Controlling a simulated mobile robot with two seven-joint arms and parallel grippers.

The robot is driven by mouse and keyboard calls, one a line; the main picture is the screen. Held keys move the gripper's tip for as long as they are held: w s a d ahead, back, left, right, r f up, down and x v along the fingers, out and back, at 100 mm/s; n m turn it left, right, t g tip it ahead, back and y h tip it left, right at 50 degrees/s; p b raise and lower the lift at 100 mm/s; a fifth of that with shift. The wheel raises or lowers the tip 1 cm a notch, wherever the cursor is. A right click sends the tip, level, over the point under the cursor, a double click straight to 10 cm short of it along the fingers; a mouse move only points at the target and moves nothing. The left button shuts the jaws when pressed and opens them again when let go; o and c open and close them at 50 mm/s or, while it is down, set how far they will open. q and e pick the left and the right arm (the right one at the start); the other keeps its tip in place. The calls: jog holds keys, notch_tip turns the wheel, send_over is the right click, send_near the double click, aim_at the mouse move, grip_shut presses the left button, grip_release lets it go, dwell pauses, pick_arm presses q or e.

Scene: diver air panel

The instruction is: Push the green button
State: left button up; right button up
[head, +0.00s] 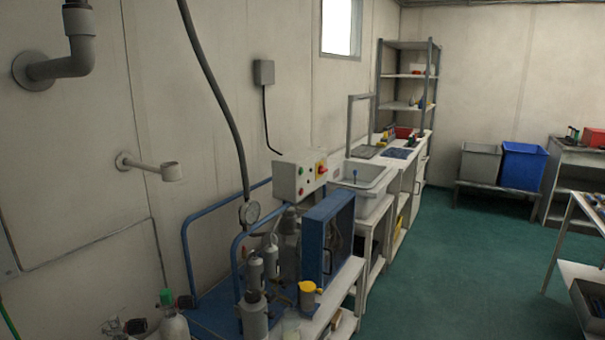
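A pale control box (284,182) stands above the blue-framed machine in the middle of the head view. Its front face carries small buttons, among them a green button (300,170) and a red one (300,191) below it. A larger red knob on a yellow plate (321,168) sits further right on the same box. The buttons are small and seen at an angle. Neither of my grippers is in view, and nothing touches the box.
A blue-framed machine (187,250) with a pressure gauge (250,212) and an open blue panel (314,240) fills the space below. A sink (366,178) and shelves (405,105) line the wall behind. The green floor (430,270) to the right is clear.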

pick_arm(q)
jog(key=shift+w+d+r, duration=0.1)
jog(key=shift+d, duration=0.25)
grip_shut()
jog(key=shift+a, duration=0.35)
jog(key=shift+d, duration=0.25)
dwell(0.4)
